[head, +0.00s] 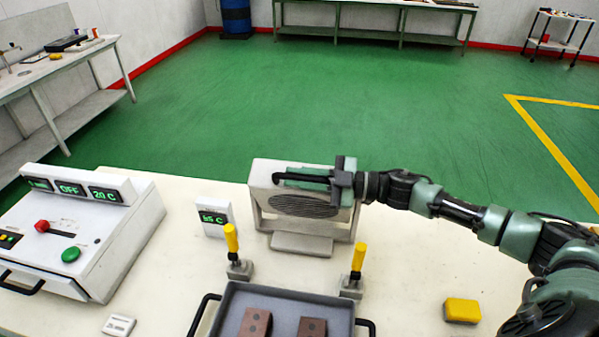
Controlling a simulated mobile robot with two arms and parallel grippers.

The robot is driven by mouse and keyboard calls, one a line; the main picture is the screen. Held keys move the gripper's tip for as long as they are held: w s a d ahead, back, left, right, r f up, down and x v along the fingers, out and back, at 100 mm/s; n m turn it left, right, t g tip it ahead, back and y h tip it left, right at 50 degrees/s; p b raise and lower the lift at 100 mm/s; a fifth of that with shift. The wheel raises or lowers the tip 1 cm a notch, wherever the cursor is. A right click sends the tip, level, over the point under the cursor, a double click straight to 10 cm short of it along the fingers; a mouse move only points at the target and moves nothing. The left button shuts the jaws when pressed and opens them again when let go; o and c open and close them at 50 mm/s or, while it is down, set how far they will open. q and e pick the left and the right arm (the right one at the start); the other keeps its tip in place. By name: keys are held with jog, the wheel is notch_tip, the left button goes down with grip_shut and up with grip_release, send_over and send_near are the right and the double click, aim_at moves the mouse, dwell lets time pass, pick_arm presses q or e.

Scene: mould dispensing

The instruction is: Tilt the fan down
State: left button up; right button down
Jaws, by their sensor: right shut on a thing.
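The fan (258,187) is a pale grey box with a dark grille, set in a U-shaped stand (301,243) on the far edge of the cream table. Its face looks toward me; I cannot tell its exact tilt. My right gripper (282,178) reaches in from the right. It is shut on the fan, its fingers lying across the upper front of the box and hiding part of the face and grille. My left gripper is not in view.
In front of the fan are two yellow-handled clamps (232,238) (359,258) and a grey tray (278,295) with brown blocks. A display (214,220) reading about 55 C stands left of the fan. A control box (75,235) is further left; a yellow block (462,310) lies right.

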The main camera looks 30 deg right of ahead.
jog(key=shift+s+a+f, duration=0.35)
jog(key=shift+s+f, duration=0.1)
jog(key=shift+f, duration=0.15)
jog(key=c, duration=1.4)
grip_release()
jog(key=b+v, duration=0.3)
jog(key=v, duration=0.4)
jog(key=shift+s+d, duration=0.25)
jog(key=shift+d, duration=0.05)
